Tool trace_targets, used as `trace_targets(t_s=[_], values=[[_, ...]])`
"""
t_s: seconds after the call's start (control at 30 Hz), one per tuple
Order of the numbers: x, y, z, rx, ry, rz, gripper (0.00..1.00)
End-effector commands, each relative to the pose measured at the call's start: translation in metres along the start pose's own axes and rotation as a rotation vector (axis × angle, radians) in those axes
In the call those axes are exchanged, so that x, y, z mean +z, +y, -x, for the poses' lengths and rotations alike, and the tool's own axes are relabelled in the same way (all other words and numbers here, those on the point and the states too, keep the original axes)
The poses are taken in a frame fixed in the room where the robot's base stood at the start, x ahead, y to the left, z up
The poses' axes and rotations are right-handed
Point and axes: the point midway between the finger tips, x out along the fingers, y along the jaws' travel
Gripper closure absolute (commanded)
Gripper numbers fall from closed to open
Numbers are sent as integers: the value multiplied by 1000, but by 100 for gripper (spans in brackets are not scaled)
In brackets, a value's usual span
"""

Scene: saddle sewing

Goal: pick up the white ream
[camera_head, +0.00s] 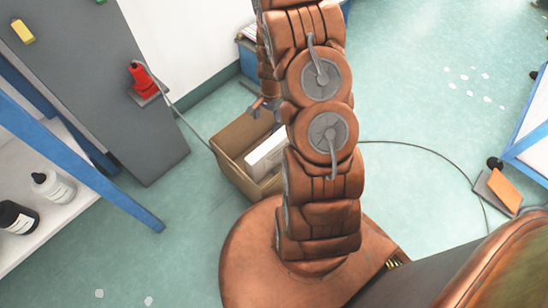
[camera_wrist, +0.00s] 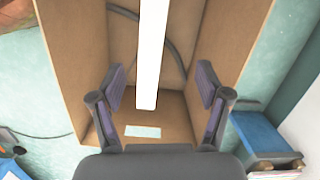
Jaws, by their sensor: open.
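The white ream (camera_wrist: 151,55) stands as a narrow white block inside an open cardboard box (camera_wrist: 77,38). In the head view the ream (camera_head: 264,153) shows in the box (camera_head: 232,134) on the floor, partly hidden by my arm. My gripper (camera_wrist: 163,84) is open in the wrist view, over the box. The near end of the ream lies between its two fingers, with a gap on each side. In the head view my gripper (camera_head: 264,105) is small and partly hidden at the box's far edge.
Inside the box are a dark cable (camera_wrist: 172,58) and a pale label (camera_wrist: 143,131). A blue container with papers (camera_wrist: 262,135) stands beside the box. A grey panel with a red device (camera_head: 144,80) and a shelf with bottles (camera_head: 52,187) stand at left.

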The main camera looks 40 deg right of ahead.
Motion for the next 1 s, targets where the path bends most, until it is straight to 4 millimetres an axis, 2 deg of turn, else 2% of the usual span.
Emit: trace_targets(t_s=[0.03,0.1,0.2,0.3,0.7,0.87,1.0], values=[[-9,4,-28,2,-3,-31,24],[-19,8,-51,1,-2,-68,24],[-31,12,-76,-3,4,-111,24],[-38,15,-93,-5,7,-142,24],[-44,18,-128,-7,8,-168,24],[-44,18,-137,-7,9,-167,24],[-44,20,-153,-7,9,-168,24]])
